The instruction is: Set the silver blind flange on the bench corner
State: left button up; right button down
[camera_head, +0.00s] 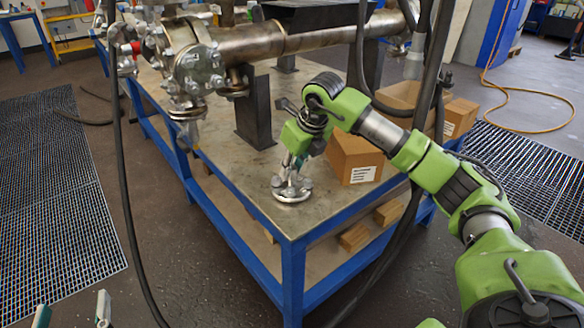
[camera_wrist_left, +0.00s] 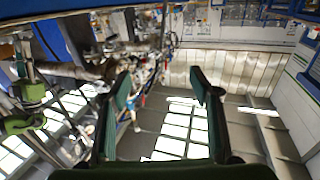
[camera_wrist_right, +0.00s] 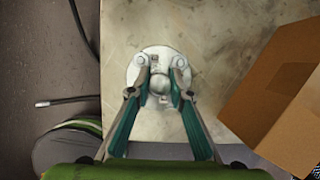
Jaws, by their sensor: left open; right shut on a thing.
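The silver blind flange (camera_head: 292,188) is a round disc with bolts around it, flat at the near corner of the bench (camera_head: 262,205). In the right wrist view the flange (camera_wrist_right: 150,62) shows below my right gripper (camera_wrist_right: 160,90), whose green-padded fingers are shut on its middle. In the head view my right gripper (camera_head: 293,160) points straight down at the flange. The flange appears to touch the bench top. My left gripper (camera_head: 72,312) is at the bottom left of the head view, open and empty, away from the bench. In the left wrist view its fingers (camera_wrist_left: 165,100) stand wide apart.
A cardboard box (camera_head: 355,158) stands on the bench right of the flange, close to my right arm. A flanged pipe assembly (camera_head: 240,45) runs across the back on a dark support (camera_head: 255,110). Black hoses hang in front. The bench top left of the flange is clear.

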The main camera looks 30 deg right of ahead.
pick_arm(q)
jog(key=shift+d+r+t+h, duration=0.1)
jog(key=shift+r+t+h, duration=0.2)
jog(key=shift+r, duration=0.55)
pick_arm(e)
jog(key=shift+f, duration=0.2)
jog(key=c, duration=1.8)
grip_release()
pick_arm(q)
jog(key=shift+r, duration=0.15)
pick_arm(e)
jog(key=shift+o, duration=0.2)
jog(key=o, duration=0.5)
jog(key=shift+s+f, duration=0.1)
jog(key=shift+f, duration=0.1)
